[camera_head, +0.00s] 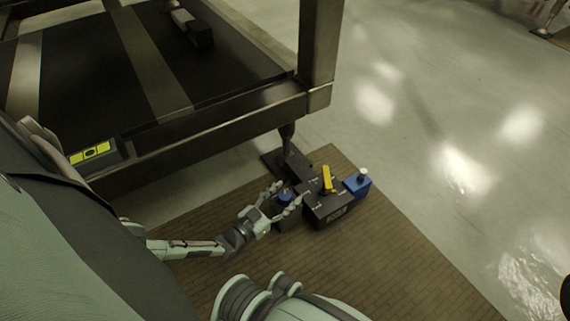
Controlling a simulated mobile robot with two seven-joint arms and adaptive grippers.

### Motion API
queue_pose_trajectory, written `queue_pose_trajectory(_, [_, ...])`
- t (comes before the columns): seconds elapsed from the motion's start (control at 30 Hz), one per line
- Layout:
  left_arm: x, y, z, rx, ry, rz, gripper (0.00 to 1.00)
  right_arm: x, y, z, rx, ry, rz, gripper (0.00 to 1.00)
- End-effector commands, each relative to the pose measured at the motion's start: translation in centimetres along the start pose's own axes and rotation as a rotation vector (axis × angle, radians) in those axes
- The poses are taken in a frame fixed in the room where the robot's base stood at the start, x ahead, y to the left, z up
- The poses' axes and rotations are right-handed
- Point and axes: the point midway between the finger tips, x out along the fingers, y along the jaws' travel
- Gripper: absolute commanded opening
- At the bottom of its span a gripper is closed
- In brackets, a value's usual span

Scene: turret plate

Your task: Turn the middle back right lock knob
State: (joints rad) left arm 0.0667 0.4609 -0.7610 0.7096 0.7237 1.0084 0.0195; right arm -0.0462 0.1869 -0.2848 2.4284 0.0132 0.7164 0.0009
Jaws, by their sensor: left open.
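A group of dark lock blocks stands low on the brown mat, beside the foot of the large metal frame. A blue knob (285,196) sits on the left dark block. A yellow lever (327,179) stands up on the middle dark block (332,208). A blue block (358,186) with a white knob (363,173) is at the right. I cannot tell which of these is the middle back right lock knob. My left gripper (288,193) is open, its fingers on either side of the blue knob; contact is unclear. My right gripper is not in view.
The metal frame (200,145) with a dark belt top fills the upper left, its leg close behind the blocks. A yellow-marked box (93,152) is on its near side. The brown mat (400,260) is clear to the right, with open shiny floor (450,90) beyond.

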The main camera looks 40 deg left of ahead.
Motion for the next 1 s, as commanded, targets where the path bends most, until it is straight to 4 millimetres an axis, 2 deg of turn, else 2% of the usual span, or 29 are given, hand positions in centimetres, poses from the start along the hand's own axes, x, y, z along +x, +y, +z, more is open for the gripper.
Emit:
queue_pose_trajectory(0.2, [0.01,0.0,0.0,0.0,0.0,0.0,0.57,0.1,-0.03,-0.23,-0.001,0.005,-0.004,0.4])
queue_pose_trajectory(0.6, [-0.02,0.0,0.0,0.0,0.0,0.0,0.07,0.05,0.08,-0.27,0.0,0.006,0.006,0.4])
queue_pose_trajectory(0.77, [0.01,0.17,-0.13,-0.003,0.002,-0.032,0.07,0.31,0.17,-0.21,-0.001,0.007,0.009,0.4])
queue_pose_trajectory(1.0, [0.06,0.19,-0.16,-0.006,0.003,-0.21,0.06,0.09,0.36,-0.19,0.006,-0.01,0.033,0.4])
